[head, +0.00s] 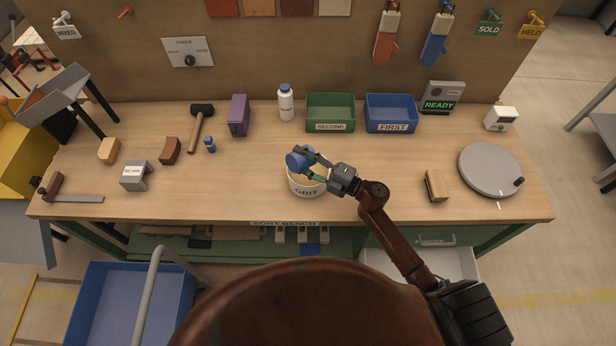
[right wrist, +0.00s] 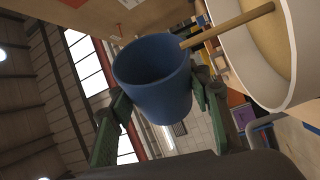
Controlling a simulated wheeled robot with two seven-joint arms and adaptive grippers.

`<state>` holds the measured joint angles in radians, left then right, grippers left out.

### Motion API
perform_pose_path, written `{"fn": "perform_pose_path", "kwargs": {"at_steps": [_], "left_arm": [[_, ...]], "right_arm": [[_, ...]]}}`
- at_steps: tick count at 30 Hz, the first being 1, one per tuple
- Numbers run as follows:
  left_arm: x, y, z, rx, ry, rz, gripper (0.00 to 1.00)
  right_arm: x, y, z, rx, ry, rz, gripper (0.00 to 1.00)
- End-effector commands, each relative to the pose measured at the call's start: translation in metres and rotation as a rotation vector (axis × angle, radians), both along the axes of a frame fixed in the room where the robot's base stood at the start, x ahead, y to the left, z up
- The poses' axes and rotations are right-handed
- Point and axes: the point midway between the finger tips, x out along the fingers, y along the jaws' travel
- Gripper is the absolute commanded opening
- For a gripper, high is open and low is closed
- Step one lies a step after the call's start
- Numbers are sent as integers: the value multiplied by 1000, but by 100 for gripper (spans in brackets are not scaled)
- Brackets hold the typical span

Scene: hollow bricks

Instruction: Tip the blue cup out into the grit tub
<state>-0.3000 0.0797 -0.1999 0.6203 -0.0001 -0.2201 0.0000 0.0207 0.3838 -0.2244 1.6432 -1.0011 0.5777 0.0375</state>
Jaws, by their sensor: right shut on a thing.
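The blue cup (head: 296,160) is in my right gripper (head: 314,164), held over the cream tub labelled GRIT (head: 307,188). The gripper is shut on the cup, with one finger on each side of it in the right wrist view (right wrist: 160,105). The cup (right wrist: 155,85) looks tipped well over onto its side. Its visible inside is plain blue, and I see no grit in that part. The tub's pale rim and sandy inside (right wrist: 295,40) show at the upper right of the wrist view. My left gripper is not in view.
Green (head: 330,127) and blue (head: 391,127) bins stand behind the tub. A hammer (head: 197,130), small blue item (head: 210,145) and bricks lie left. A wooden block (head: 436,186) and grey turntable (head: 490,169) are right. The bench between tub and block is clear apart from my arm.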

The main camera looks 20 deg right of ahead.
Motion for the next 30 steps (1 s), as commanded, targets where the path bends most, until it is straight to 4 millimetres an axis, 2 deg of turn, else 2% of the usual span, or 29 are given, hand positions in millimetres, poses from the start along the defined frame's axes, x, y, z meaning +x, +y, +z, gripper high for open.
{"fn": "perform_pose_path", "kwargs": {"at_steps": [15, 22, 30], "left_arm": [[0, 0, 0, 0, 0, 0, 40], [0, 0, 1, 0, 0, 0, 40], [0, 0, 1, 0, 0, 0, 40]], "right_arm": [[0, -1, 1, 15, 5, 0, 13], [3, -6, 6, 151, 67, 0, 13], [3, -7, 6, 160, 71, 0, 13]]}}
